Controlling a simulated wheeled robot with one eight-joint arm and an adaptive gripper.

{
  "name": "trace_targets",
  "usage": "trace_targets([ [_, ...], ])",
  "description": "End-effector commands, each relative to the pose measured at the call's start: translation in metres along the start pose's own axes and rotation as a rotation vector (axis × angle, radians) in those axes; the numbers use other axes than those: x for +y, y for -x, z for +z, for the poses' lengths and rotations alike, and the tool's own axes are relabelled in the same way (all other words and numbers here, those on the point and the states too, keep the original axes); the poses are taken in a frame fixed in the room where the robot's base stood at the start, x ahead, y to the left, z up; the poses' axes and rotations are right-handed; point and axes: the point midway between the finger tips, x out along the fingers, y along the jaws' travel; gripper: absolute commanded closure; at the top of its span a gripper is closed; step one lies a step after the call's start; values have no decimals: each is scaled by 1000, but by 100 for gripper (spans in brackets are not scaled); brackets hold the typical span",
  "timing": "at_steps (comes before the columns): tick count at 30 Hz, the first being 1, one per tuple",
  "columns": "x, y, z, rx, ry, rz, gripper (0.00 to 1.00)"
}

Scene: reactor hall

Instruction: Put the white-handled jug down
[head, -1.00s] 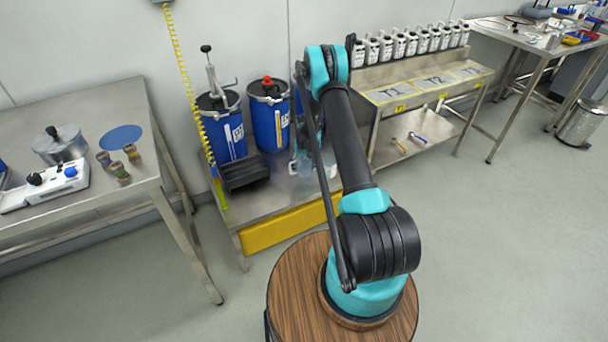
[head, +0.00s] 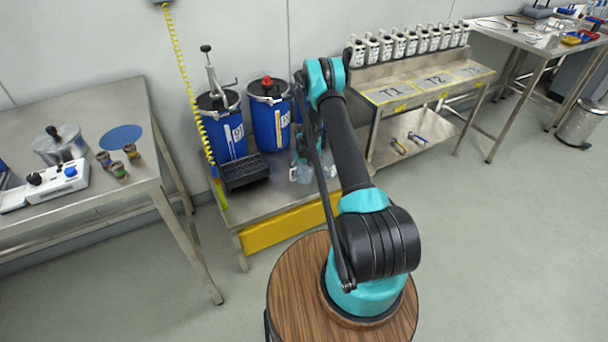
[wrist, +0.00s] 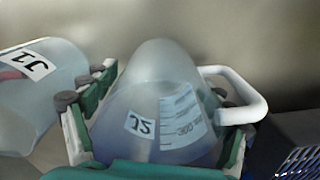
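The white-handled jug is a clear, tapered jug (wrist: 165,105) marked J2, with a printed scale and a white handle (wrist: 250,97) on its right side in the wrist view. It looks upright between the two green-padded fingers of my gripper (wrist: 160,118), one along each side. The fingers lie close against its walls and appear shut on it. In the head view my arm hides most of my gripper and the jug. I cannot see whether the jug's base touches the bench.
A second clear jug (wrist: 40,90), marked J1, is close to the left finger. A dark crate (wrist: 290,145) is close on the right. In the head view, blue drums (head: 270,122) and a black tray (head: 244,171) stand on the low steel bench (head: 232,205).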

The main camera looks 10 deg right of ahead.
Motion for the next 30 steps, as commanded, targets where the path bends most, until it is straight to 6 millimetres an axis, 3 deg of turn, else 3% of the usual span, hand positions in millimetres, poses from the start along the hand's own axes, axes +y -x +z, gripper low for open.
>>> trace_targets([
  [13, 0, 9, 0, 0, 0, 0, 13],
  [30, 0, 108, 0, 0, 0, 0, 13],
])
